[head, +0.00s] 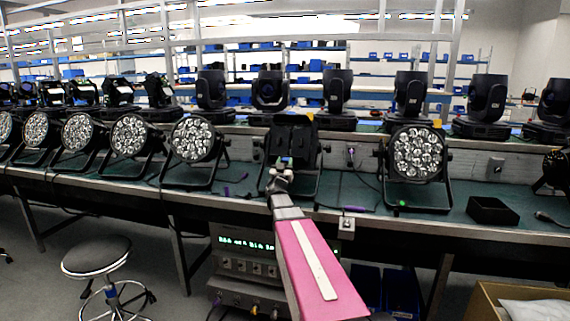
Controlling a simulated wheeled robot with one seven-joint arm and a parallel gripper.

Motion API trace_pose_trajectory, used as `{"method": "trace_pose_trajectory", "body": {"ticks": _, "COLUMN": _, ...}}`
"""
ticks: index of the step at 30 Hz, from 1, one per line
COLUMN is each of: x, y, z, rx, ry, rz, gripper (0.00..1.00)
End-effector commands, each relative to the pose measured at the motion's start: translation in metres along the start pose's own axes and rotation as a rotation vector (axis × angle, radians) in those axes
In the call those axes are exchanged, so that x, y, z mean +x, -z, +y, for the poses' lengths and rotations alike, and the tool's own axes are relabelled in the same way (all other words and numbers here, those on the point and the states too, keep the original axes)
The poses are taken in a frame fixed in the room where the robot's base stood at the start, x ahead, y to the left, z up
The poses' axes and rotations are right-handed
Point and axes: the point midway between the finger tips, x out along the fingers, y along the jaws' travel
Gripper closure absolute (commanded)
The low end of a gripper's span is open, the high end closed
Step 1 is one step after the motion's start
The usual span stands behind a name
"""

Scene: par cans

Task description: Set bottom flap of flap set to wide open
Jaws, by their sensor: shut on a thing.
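The flap set (292,134) is black and stands on the bench in the middle of the head view, on the front of a par can in a black floor stand (316,176). My gripper (286,161) is small in the picture and sits at the lower edge of the flap set, where it is shut on the dark bottom flap. The flap's exact angle is hard to tell, as my gripper and arm cover part of it and black lies against black. The lamp's face is hidden behind the flaps.
Par cans with bare lenses stand on either side, one at left (198,139) and one at right (415,153). A black open box (492,211) is on the bench at right. Cables lie on the green bench top (355,190). A round stool (97,257) stands at lower left.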

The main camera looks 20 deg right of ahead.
Motion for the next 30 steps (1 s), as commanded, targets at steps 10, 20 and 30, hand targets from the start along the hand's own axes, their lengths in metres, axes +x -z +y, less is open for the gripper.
{"method": "trace_pose_trajectory", "body": {"ticks": 10, "x": 0.0, "y": 0.0, "z": 0.0, "rx": 0.0, "ry": -0.001, "rz": 0.001, "gripper": 0.51}}
{"method": "trace_pose_trajectory", "body": {"ticks": 20, "x": 0.0, "y": 0.0, "z": 0.0, "rx": 0.0, "ry": -0.001, "rz": 0.001, "gripper": 0.32}}
{"method": "trace_pose_trajectory", "body": {"ticks": 30, "x": -0.025, "y": 0.001, "z": 0.001, "rx": 0.0, "ry": 0.0, "rz": -0.001, "gripper": 0.32}}
